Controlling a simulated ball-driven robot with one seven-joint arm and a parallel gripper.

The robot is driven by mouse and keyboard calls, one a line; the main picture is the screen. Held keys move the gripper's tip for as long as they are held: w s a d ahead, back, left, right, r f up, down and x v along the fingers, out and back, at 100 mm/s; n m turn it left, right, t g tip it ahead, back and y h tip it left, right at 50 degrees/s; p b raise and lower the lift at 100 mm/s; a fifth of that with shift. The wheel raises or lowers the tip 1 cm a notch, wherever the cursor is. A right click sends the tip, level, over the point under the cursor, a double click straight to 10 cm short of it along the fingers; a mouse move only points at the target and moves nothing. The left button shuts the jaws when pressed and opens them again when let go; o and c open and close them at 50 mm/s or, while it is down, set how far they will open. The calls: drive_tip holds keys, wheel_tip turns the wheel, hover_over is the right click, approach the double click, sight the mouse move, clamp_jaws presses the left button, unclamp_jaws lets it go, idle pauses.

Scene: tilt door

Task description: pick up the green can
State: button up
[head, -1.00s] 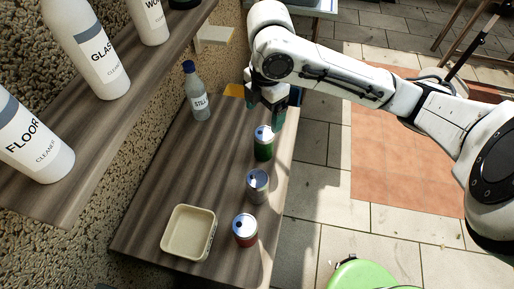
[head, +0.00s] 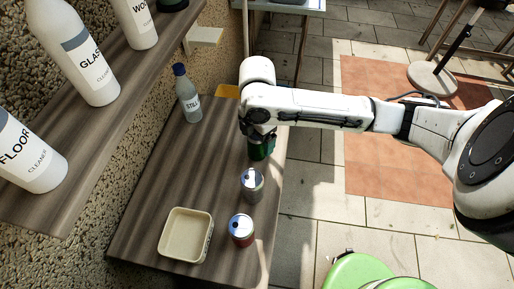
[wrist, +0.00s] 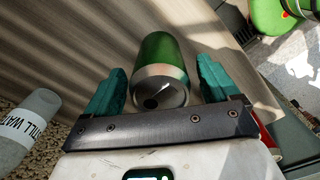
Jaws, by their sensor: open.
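The green can (head: 259,150) stands on the wooden shelf near its right edge in the head view, its top partly hidden by my wrist. In the wrist view the green can (wrist: 160,66) sits between the two teal fingers of my gripper (wrist: 161,88), one on each side. The fingers are spread, and a gap shows beside the can on each side. In the head view my gripper (head: 260,138) is at the can from above, its fingers mostly hidden.
A water bottle (head: 188,97) stands to the left. Cleaner bottles (head: 85,60) stand on the upper shelf.

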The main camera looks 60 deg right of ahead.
drive_tip(key=shift+c, duration=0.4)
drive_tip(key=c, duration=1.3)
